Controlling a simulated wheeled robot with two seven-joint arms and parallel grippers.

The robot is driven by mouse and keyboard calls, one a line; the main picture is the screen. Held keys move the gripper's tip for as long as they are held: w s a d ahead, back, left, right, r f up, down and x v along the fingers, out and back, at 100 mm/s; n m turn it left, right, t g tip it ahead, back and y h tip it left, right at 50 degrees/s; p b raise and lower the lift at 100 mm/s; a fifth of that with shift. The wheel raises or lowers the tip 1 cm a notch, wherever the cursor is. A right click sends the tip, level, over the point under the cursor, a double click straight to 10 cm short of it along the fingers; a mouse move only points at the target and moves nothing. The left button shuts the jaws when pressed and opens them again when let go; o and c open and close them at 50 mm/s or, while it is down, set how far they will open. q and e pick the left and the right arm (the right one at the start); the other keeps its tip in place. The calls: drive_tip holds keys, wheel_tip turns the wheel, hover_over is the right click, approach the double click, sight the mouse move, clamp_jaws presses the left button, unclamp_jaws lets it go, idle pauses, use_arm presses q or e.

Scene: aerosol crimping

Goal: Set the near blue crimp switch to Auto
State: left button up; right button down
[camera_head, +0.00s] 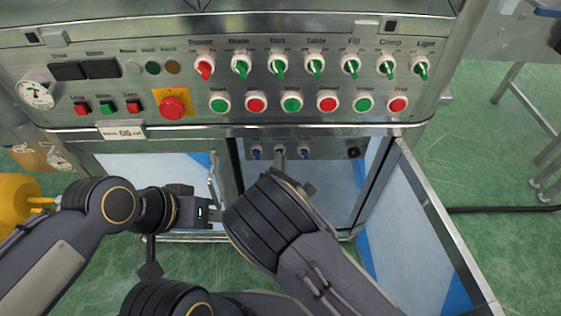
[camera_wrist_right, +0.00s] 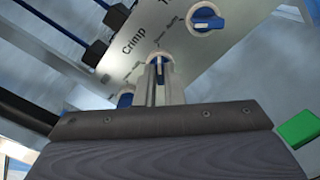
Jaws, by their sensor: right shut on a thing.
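The blue crimp switch (camera_wrist_right: 159,64) has a pale round rim and sits on a grey panel beside the printed word "Crimp". My right gripper (camera_head: 280,151) reaches into the open cabinet at the small panel (camera_head: 328,150). In the right wrist view its narrow fingers (camera_wrist_right: 159,74) are shut on the switch's blue handle and partly cover it. The small labels at the switch are too blurred to read its setting.
Another blue switch (camera_wrist_right: 207,20) is beside the held one in the wrist view. Blue switches (camera_head: 256,153) and (camera_head: 305,153) flank my right gripper. An open cabinet door (camera_head: 415,225) stands to the right. The upper control panel (camera_head: 125,102) overhangs the opening.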

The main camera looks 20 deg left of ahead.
drive_tip(key=shift+n, duration=0.4)
drive_tip(key=shift+a+n+p, duration=0.1)
drive_tip(key=shift+n+p, duration=3.25)
drive_tip(key=shift+n, duration=5.25)
drive_tip(key=c, duration=1.5)
unclamp_jaws()
drive_tip(key=shift+c, duration=0.2)
drive_tip(key=shift+s, duration=0.15)
